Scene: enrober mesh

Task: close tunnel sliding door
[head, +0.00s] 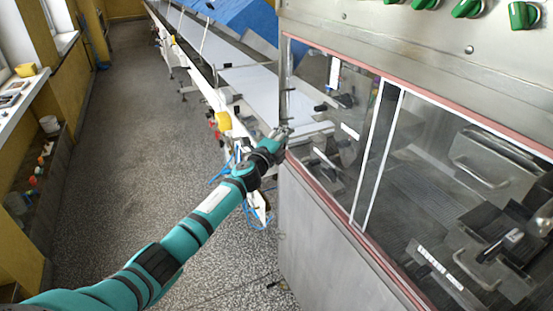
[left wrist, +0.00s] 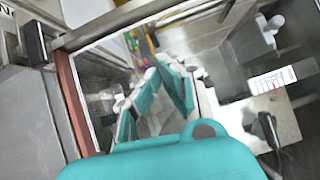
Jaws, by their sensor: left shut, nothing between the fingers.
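The tunnel's front has clear sliding panes in a reddish frame. In the head view, the left pane (head: 345,131) and the right pane (head: 420,150) meet near two upright white edge strips. I cannot tell from this how far the door stands open. My left gripper (head: 283,133) is shut and empty at the left end of the tunnel front, close to the frame's left upright; contact cannot be made out. In the left wrist view, my teal wrist housing fills the bottom, and the reddish frame (left wrist: 75,105) shows at left. My right gripper is not in view.
A long white conveyor (head: 250,82) runs back from the tunnel's left side. Green knobs (head: 467,8) line the tunnel's top panel. Grey floor (head: 140,120) is open at left, beside a windowsill wall.

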